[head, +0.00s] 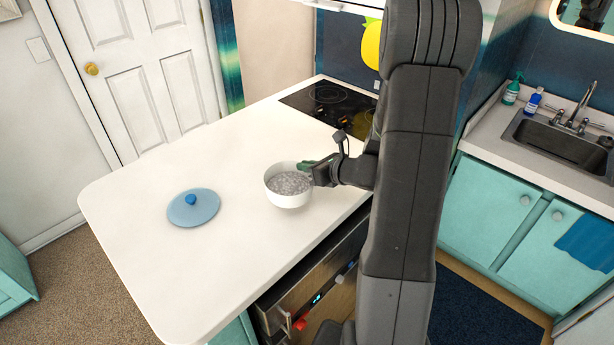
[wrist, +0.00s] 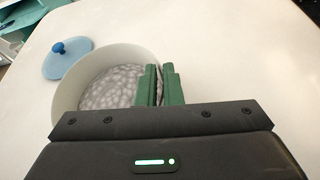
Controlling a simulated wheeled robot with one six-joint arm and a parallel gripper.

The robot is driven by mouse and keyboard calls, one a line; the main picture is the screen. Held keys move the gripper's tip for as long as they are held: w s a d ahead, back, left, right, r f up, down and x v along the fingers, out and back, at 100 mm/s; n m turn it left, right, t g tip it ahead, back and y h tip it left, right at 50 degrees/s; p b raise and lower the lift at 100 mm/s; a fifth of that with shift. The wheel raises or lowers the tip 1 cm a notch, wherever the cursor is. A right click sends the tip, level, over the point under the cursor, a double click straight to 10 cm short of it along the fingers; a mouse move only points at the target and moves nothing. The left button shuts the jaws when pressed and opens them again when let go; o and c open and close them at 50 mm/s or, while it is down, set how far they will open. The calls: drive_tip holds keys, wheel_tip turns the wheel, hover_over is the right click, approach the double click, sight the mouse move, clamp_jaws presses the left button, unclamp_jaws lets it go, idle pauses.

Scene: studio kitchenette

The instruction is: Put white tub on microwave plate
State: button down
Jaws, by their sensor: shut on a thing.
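The white tub (head: 288,201) is a round white bowl with grey speckled contents, upright at the counter's near right side. In the wrist view, the tub (wrist: 72,85) fills the middle left. My gripper (head: 306,168) reaches it from the right. Its green fingers (wrist: 160,85) are closed together on the tub's near wall, one inside and one outside. I cannot tell whether the tub touches the counter or is slightly lifted. An appliance with a lit blue display (head: 318,298), perhaps the microwave, is set under the counter. No microwave plate shows.
A blue lid with a knob (head: 193,208) lies left of the tub on the white counter (head: 150,265). A black cooktop (head: 330,100) is at the far end. A sink (head: 565,140) is at right. The counter's left and front are clear.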

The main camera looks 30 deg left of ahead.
drive_tip(key=shift+r, duration=2.55)
drive_tip(key=w+d+f+m+t+h, duration=0.1)
drive_tip(key=w+d+m+t+h, duration=0.2)
drive_tip(key=d, duration=0.7)
drive_tip(key=w+d+f+m+t+h, duration=0.1)
drive_tip(key=w+d+m+t+h, duration=0.2)
drive_tip(key=d, duration=0.8)
drive_tip(key=w+d+f+m+t+h, duration=0.2)
drive_tip(key=w+d+m, duration=0.4)
drive_tip(key=d, duration=0.5)
drive_tip(key=shift+w+d+t+h, duration=0.15)
drive_tip(key=shift+w+t+h, duration=0.45)
drive_tip(key=shift+w+t, duration=0.35)
drive_tip(key=shift+a, duration=0.2)
